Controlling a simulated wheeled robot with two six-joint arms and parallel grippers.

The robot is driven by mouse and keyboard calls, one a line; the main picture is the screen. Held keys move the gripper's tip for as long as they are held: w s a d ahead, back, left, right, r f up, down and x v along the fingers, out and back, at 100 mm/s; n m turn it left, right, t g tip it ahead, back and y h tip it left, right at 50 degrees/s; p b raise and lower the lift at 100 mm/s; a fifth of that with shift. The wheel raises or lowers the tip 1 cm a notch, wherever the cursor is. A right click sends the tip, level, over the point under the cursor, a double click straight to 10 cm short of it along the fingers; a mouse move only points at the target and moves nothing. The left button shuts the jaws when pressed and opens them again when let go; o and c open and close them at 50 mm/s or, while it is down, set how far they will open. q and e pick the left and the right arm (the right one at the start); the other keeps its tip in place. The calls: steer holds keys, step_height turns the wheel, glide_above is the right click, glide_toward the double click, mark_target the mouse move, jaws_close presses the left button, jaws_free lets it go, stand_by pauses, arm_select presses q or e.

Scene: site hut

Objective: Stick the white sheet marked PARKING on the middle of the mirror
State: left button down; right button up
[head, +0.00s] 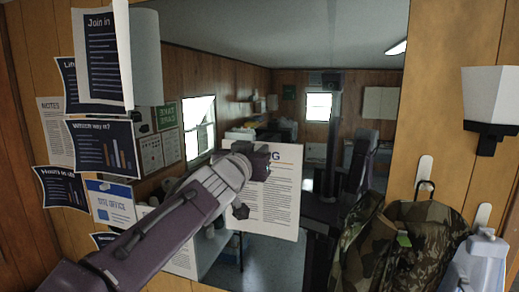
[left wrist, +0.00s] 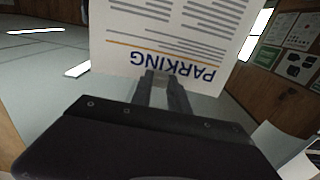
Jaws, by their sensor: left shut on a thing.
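The white sheet marked PARKING (head: 272,208) has an orange line and rows of grey text. In the head view it stands upright in front of the large mirror (head: 300,55), around its middle, with part of its heading covered by my gripper. My left gripper (head: 258,165) is shut on the sheet's heading edge. The left wrist view shows the sheet (left wrist: 180,30) upside down, its heading edge at my fingers (left wrist: 165,85). I cannot tell whether the sheet touches the glass. My right gripper is not in view.
Several posters, including a Join in sheet (head: 103,50), overlap the mirror's left side. A wall lamp (head: 490,100) is at the right. A camouflage backpack (head: 400,245) hangs at the lower right, beside a pale grey object (head: 480,262). The mirror's upper part is bare.

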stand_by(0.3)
arm_select(q)
steer(key=c, duration=1.2)
jaws_free()
steer(key=shift+w, duration=0.1)
